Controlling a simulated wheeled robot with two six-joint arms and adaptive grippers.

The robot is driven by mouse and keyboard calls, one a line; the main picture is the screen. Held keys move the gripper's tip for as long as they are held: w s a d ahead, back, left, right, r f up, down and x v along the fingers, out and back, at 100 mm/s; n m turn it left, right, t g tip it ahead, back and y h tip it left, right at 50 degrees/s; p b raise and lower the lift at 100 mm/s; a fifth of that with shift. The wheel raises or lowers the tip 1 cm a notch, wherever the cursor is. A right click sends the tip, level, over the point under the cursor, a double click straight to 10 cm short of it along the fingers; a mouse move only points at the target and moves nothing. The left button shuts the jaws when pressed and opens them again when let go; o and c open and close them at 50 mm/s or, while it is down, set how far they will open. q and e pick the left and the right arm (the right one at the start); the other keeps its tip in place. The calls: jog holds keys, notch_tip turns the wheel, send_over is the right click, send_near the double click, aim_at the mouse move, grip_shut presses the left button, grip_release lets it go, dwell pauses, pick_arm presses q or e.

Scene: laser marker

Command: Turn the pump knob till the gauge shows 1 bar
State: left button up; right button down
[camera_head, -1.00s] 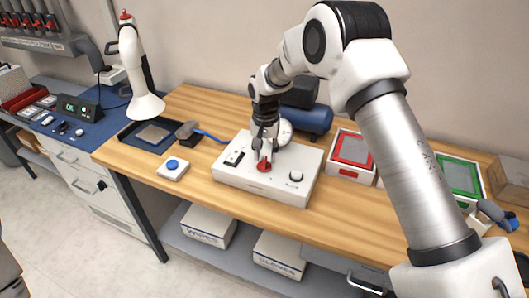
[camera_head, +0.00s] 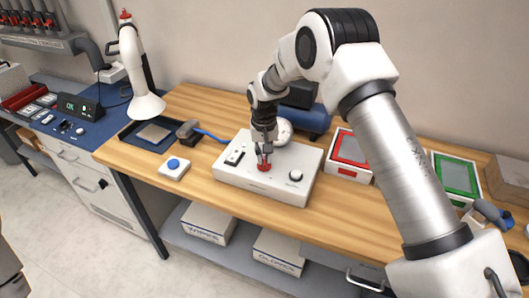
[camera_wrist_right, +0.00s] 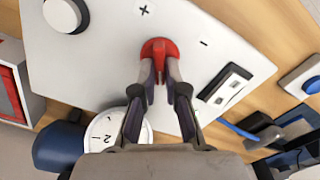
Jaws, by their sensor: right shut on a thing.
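The red pump knob (camera_head: 264,166) stands on top of a white pump box (camera_head: 240,178); in the wrist view the knob (camera_wrist_right: 160,48) lies between a plus and a minus mark. My right gripper (camera_head: 264,150) reaches down from above, its fingers (camera_wrist_right: 161,75) shut on the knob's red grip. The round white gauge (camera_head: 285,132) stands at the back of the box, partly behind my gripper. In the wrist view the gauge (camera_wrist_right: 105,135) is partly hidden by a finger; a 2 shows, but I cannot read its needle.
The box also carries a white round knob (camera_head: 296,175) and a rocker switch (camera_head: 234,157). A blue tank (camera_head: 310,120) is behind it. A blue button box (camera_head: 173,168) stands left, red (camera_head: 351,150) and green (camera_head: 456,176) framed trays right.

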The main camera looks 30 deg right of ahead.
aim_at(264, 158)
jog(key=shift+f+n, duration=0.1)
jog(key=shift+n, duration=0.2)
jog(key=c, duration=1.2)
grip_release()
jog(key=shift+w, duration=0.1)
jog(key=shift+w+f, duration=0.1)
notch_tip(264, 158, up, 12)
jog(key=shift+f, duration=0.1)
